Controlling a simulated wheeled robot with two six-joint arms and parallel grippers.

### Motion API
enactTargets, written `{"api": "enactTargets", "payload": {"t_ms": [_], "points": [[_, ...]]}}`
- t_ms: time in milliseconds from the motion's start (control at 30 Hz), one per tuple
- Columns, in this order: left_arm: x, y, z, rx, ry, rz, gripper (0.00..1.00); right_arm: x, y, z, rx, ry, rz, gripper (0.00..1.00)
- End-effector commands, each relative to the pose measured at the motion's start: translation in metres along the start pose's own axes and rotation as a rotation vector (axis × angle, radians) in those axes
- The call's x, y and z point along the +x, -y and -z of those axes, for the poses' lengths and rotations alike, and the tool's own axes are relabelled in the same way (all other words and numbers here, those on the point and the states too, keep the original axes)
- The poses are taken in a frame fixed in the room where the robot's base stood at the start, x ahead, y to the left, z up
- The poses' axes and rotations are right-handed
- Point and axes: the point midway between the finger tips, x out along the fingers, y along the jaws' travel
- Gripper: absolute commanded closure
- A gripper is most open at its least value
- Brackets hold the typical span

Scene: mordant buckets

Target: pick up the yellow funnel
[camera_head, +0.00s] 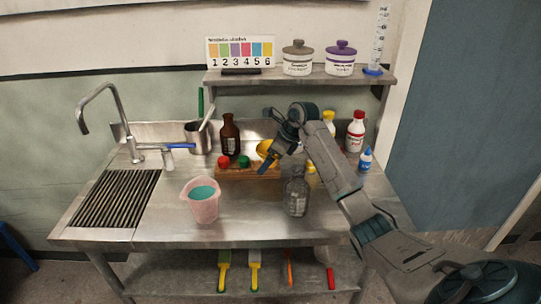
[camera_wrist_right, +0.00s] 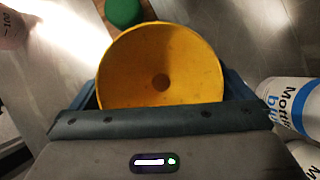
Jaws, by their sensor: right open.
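The yellow funnel (camera_head: 265,148) is above the wooden rack (camera_head: 250,173) on the steel bench, partly hidden behind my right gripper (camera_head: 266,162). In the right wrist view, the funnel (camera_wrist_right: 160,45) shows its wide round mouth and a dark hole at its middle. The right gripper (camera_wrist_right: 162,92) is open, with a blue-grey finger visible at each side of the funnel. I cannot tell whether the fingers touch it. My left gripper is not in view.
A red cap (camera_head: 224,161) and a green cap (camera_head: 243,161) are at the rack. A brown bottle (camera_head: 229,135) stands behind. A clear glass jar (camera_head: 296,195) and a pink bucket (camera_head: 203,205) with teal liquid stand in front. White bottles (camera_head: 355,133) stand right. The bench front is clear.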

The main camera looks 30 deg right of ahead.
Motion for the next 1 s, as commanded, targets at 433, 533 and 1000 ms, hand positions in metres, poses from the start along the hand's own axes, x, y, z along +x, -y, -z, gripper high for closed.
{"api": "enactTargets", "payload": {"t_ms": [433,533,1000], "points": [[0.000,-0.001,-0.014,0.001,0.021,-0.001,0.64,0.000,0.000,0.000,0.000,0.000,0.000,0.44],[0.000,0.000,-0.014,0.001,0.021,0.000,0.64,0.000,0.000,0.000,0.000,0.000,0.000,0.44],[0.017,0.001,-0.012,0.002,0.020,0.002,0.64,-0.049,0.000,-0.029,-0.003,0.004,0.002,0.44]]}}
